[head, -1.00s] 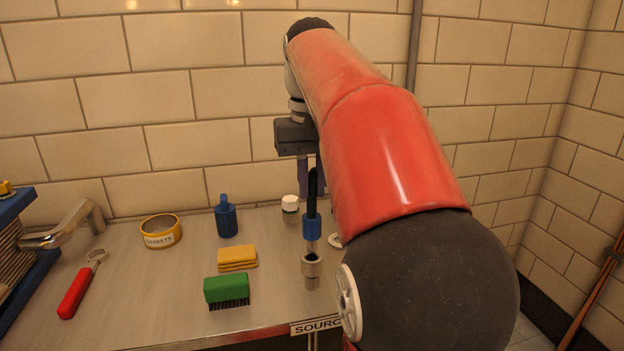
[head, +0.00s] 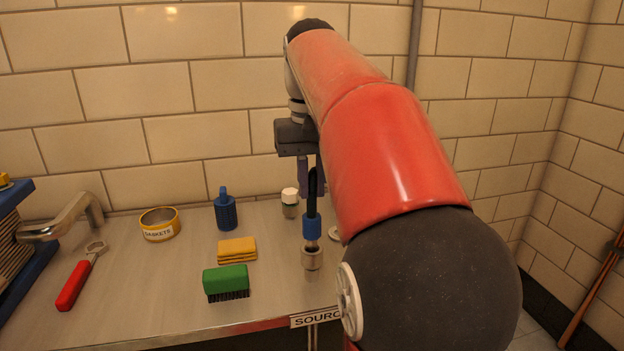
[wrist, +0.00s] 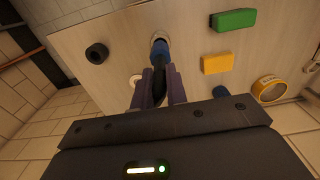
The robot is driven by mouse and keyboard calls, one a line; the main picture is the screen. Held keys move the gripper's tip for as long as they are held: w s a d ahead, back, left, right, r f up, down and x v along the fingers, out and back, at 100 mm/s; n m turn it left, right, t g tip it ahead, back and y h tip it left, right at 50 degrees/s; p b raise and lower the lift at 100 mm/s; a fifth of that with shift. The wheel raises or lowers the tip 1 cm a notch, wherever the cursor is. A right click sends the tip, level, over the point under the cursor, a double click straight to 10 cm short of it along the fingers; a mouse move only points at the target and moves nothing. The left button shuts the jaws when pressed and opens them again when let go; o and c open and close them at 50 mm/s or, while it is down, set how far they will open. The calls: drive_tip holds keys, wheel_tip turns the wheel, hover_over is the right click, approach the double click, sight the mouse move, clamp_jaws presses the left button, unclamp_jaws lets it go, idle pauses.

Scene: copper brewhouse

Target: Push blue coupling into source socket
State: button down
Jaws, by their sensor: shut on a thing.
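The blue coupling (head: 312,228) hangs upright below my gripper, with a black hose-like tail above it and a metal tip below. My gripper (head: 311,190) is shut on the coupling's black upper part, partly hidden behind my arm. In the wrist view the fingers (wrist: 161,88) close on the black part, with the blue coupling (wrist: 161,52) beyond them. The source socket (head: 312,260) is a metal cylinder on the bench, directly under the tip. It also shows in the wrist view (wrist: 158,37). The tip is at the socket's mouth; whether it is inside I cannot tell.
A small white-capped jar (head: 290,203) stands close behind. A SOURCE label (head: 315,319) marks the front edge.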

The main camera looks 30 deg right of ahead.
drive_tip(key=shift+f+b, duration=0.8)
drive_tip(key=shift+f, duration=0.45)
drive_tip(key=c, duration=1.3)
unclamp_jaws()
drive_tip(key=shift+r, duration=0.1)
wheel_tip(320, 180, up, 5)
drive_tip(key=p, duration=0.5)
drive_tip(key=shift+p, duration=0.3)
drive_tip(key=shift+r, duration=3.85)
